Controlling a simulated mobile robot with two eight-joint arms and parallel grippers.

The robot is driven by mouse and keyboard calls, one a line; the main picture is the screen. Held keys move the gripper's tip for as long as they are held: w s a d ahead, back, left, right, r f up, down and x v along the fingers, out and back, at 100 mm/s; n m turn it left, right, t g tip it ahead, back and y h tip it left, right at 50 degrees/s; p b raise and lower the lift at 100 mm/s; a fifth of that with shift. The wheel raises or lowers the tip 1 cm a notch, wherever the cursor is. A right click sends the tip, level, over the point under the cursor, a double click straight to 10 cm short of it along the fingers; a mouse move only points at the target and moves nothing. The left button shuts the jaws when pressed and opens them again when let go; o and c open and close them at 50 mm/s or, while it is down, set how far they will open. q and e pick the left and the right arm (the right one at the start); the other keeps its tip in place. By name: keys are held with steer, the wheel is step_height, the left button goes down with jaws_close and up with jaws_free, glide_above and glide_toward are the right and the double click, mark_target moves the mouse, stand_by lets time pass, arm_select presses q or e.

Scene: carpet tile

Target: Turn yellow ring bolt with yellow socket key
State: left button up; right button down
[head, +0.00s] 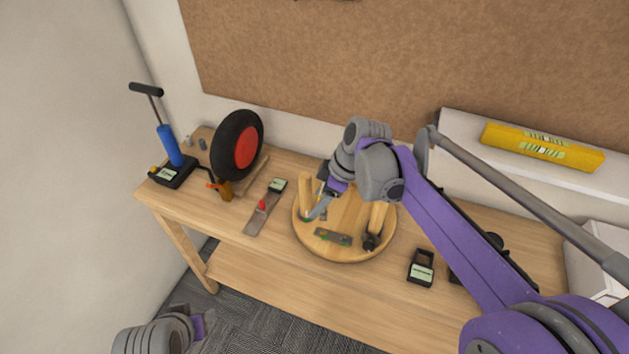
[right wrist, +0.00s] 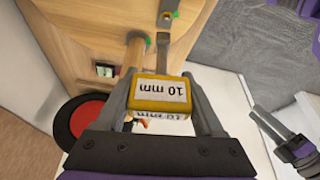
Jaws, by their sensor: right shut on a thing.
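My right gripper (right wrist: 165,95) is shut on the yellow socket key (right wrist: 160,92), a yellow block with a white "10 mm" label. A grey metal shank (right wrist: 163,50) extends beyond the block toward the wooden board. In the head view my right gripper (head: 318,208) is over the round wooden board (head: 345,252), by its left post (head: 306,190). I cannot make out the yellow ring bolt; green marks show on the board near the shank. My left gripper (right wrist: 268,125) is away from the board, low left in the head view; its jaw opening is unclear.
The board stands on a wooden bench (head: 225,235). Left of it are a red-knobbed strip (head: 262,206), a black wheel with red hub (head: 246,148) and a blue pump (head: 170,145). A black labelled box (head: 421,268) stands right. A yellow level (head: 540,147) lies on the shelf.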

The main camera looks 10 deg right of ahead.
arm_select(q)
steer(key=shift+s, duration=0.4)
arm_select(e)
steer(key=shift+s+r, duration=0.1)
steer(key=shift+s, duration=0.3)
arm_select(q)
steer(key=shift+w+r, duration=0.1)
